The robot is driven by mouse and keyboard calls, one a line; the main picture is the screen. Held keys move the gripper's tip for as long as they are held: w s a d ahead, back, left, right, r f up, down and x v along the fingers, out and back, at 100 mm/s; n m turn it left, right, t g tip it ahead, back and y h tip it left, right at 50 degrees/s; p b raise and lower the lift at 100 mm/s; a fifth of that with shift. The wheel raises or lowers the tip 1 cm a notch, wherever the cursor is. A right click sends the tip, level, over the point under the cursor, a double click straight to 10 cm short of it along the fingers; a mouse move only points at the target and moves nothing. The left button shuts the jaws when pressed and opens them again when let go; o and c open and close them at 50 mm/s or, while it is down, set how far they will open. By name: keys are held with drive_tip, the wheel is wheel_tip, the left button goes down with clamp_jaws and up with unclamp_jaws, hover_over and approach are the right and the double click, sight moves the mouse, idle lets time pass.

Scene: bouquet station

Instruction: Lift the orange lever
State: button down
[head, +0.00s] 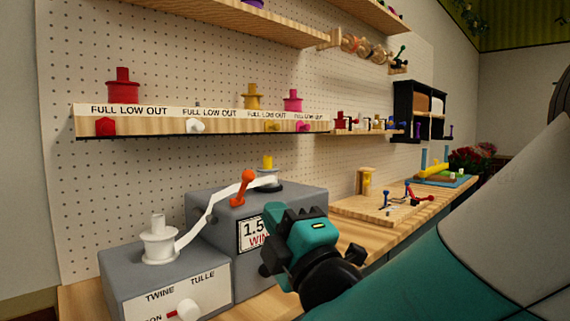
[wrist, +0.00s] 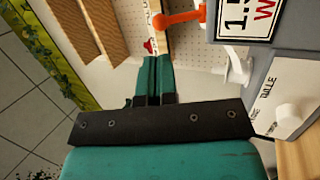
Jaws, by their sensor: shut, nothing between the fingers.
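The orange lever (head: 241,188) stands up from the front of the grey box with the "1.5" and "WIN" label, its round knob at the top. In the wrist view the orange lever (wrist: 182,18) shows at the top, beyond the fingertips and to their right. My gripper (head: 283,214) is in front of the same box, to the right of the lever and a little lower, apart from it. In the wrist view my gripper (wrist: 155,62) has its two teal fingers together with nothing between them. In the head view the gripper body hides part of the label.
A lower grey box (head: 168,285) marked "TWINE" and "TULLE" carries a white spool (head: 159,240). A shelf (head: 200,122) with colored spools and knobs hangs above. A wooden board (head: 385,208) lies to the right.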

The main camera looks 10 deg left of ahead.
sight(252, 179)
drive_tip(key=p+x, duration=0.5)
drive_tip(key=x, duration=0.1)
drive_tip(key=shift+r+p, duration=0.25)
drive_tip(key=shift+p, duration=0.15)
drive_tip(key=shift+w+a+p, duration=0.4)
drive_tip(key=shift+w+p, duration=0.1)
drive_tip(key=shift+p, duration=0.15)
drive_tip(key=shift+r, duration=0.1)
